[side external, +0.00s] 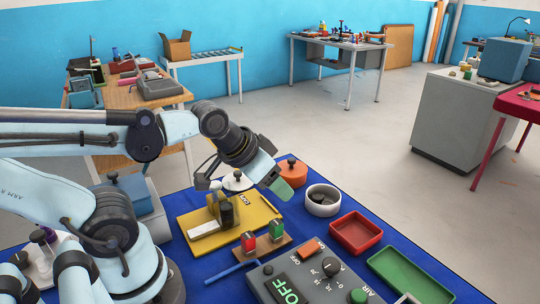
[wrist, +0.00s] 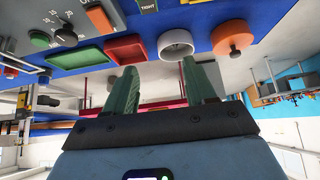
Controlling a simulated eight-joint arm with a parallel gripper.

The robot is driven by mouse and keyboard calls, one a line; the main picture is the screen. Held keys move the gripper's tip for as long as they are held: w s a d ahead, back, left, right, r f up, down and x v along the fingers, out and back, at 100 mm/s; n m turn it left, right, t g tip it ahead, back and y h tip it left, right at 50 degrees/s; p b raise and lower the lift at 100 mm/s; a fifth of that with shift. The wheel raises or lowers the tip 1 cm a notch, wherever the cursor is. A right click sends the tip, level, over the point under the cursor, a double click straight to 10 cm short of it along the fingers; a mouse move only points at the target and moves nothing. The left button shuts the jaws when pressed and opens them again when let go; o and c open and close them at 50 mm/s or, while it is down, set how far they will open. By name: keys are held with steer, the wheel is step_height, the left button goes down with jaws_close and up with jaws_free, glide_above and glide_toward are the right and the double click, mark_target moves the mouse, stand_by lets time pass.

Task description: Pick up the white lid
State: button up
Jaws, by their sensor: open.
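The white lid (side external: 236,184) is a round disc with a black knob. In the side view it lies on the blue mat behind the yellow board, partly hidden by my wrist hardware. I cannot make it out in the wrist view. My gripper (side external: 283,189) is above the mat, to the right of the lid and apart from it. Its two green fingers show spread and empty in the wrist view (wrist: 160,68).
An orange lid (side external: 292,178) and a white round bowl (side external: 322,210) stand near my gripper. A red tray (side external: 355,249), a green tray (side external: 410,282) and a grey control panel (side external: 290,282) are nearer. The yellow board (side external: 262,213) carries a latch.

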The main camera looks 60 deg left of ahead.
steer(key=w+a+r+g+y, duration=0.15)
steer(key=w+a+g, duration=0.25)
steer(key=a, duration=0.8)
steer(key=g+h, duration=0.2)
steer(key=g, duration=0.1)
glide_above(237, 172)
steer(key=shift+y, duration=0.25)
step_height(237, 172, down, 7)
steer(key=shift+a+f, duration=0.1)
steer(key=shift+a, duration=0.05)
steer(key=shift+f, duration=3)
jaws_close()
steer(key=shift+r, duration=0.1)
